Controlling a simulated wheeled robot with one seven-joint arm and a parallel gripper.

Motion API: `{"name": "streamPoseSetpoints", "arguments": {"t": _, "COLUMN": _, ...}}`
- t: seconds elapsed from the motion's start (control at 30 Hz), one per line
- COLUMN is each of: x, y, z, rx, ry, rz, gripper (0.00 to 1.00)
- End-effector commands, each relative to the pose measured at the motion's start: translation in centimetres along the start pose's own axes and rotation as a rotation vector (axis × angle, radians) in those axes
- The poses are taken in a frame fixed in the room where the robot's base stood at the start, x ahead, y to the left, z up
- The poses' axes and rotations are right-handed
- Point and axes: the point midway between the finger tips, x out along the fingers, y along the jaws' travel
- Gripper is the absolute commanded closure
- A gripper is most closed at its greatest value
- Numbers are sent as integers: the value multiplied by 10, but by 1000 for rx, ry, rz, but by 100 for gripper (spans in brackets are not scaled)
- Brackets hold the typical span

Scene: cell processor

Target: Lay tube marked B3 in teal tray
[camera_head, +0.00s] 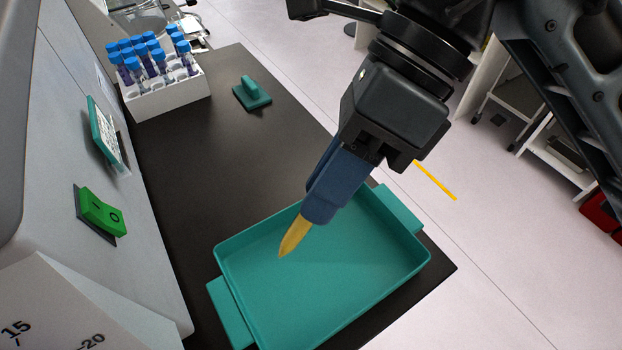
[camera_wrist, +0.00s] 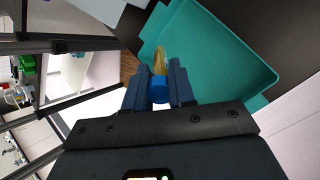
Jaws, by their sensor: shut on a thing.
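My gripper (camera_head: 318,212) is shut on a tube (camera_head: 293,237) with a yellowish body and conical tip that points down and to the left. In the wrist view the tube's blue cap (camera_wrist: 159,90) sits between the fingers and its yellow body (camera_wrist: 160,60) shows beyond. I cannot read any marking on the tube. The teal tray (camera_head: 388,287) lies on the dark bench below, and the tube is over it, apparently above its floor. In the wrist view the tray (camera_wrist: 215,50) fills the area beyond the fingers. I see nothing lying in the tray.
A white rack (camera_head: 165,102) of several blue-capped tubes stands at the back left of the dark bench (camera_head: 200,160). A teal handled block (camera_head: 252,93) lies near it. A grey machine with a green switch (camera_head: 101,213) borders the left. The bench between rack and tray is clear.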

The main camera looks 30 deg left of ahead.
Motion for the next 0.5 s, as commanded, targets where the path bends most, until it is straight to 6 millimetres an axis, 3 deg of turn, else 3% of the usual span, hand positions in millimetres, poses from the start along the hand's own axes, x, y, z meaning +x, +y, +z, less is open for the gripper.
{"name": "streamPoseSetpoints", "arguments": {"t": 0.5, "x": 47, "y": -23, "z": -23, "rx": -1, "ry": 0, "rz": 0, "gripper": 100}}
